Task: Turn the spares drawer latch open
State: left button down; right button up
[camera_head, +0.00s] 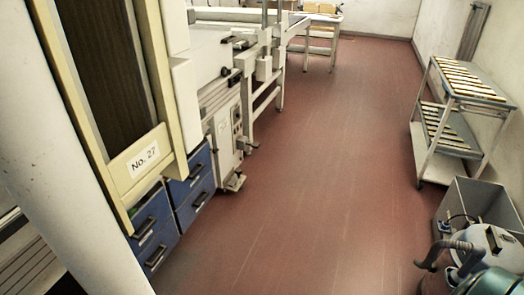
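Blue drawers with dark handles stand low at the left, in two stacks: a nearer stack (143,221) and a farther one (188,188). They look shut. Which of them is the spares drawer I cannot tell, as I can read no label on them. I cannot make out a latch on them. A cream frame with a "No. 27" sign (145,160) stands in front and hides part of the drawers. Neither of my grippers is in view.
A thick white post (75,150) fills the near left. A white machine (227,135) stands beyond the drawers. At right are a two-shelf rack (436,165), a grey bin (489,202) and a vacuum-like machine with a hose (490,248). The red floor (310,170) between is clear.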

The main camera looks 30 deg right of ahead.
aim_at(215, 151)
jog(key=z, duration=0.55)
jog(key=i+l+z, duration=0.15)
jog(key=i+l, duration=0.5)
jog(key=i+l+z, duration=0.1)
jog(key=i+l, duration=0.55)
jog(key=i+l+z, duration=0.15)
jog(key=i+l, duration=0.45)
jog(key=i, duration=0.15)
